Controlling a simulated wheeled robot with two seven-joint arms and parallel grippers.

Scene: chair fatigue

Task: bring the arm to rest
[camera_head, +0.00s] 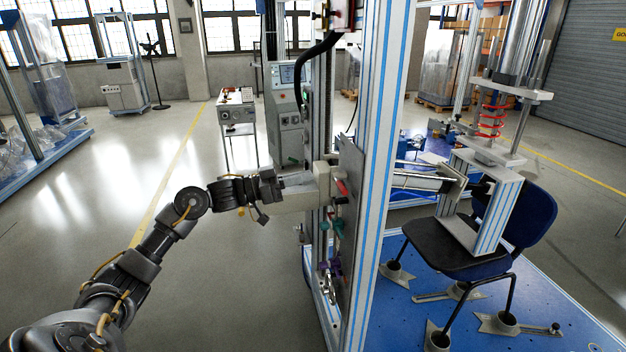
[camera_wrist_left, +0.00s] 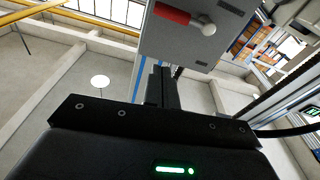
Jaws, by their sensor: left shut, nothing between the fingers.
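My left arm comes in from the lower left in the head view. My left gripper (camera_head: 282,185) is at the left side of the test rig's aluminium frame (camera_head: 378,170), in front of or beside a beige box (camera_head: 305,198); I cannot tell whether they touch. In the left wrist view the two dark fingers of this gripper (camera_wrist_left: 161,88) are together, with nothing visible between them. A grey panel (camera_wrist_left: 185,45) with a red handle (camera_wrist_left: 172,13) is just beyond the fingertips. My right gripper is not in view.
A dark chair (camera_head: 445,245) stands on the blue platform (camera_head: 400,320), under the rig's press. A small white instrument table (camera_head: 236,115) and a grey cabinet (camera_head: 285,110) stand behind. The floor to the left of the rig is clear.

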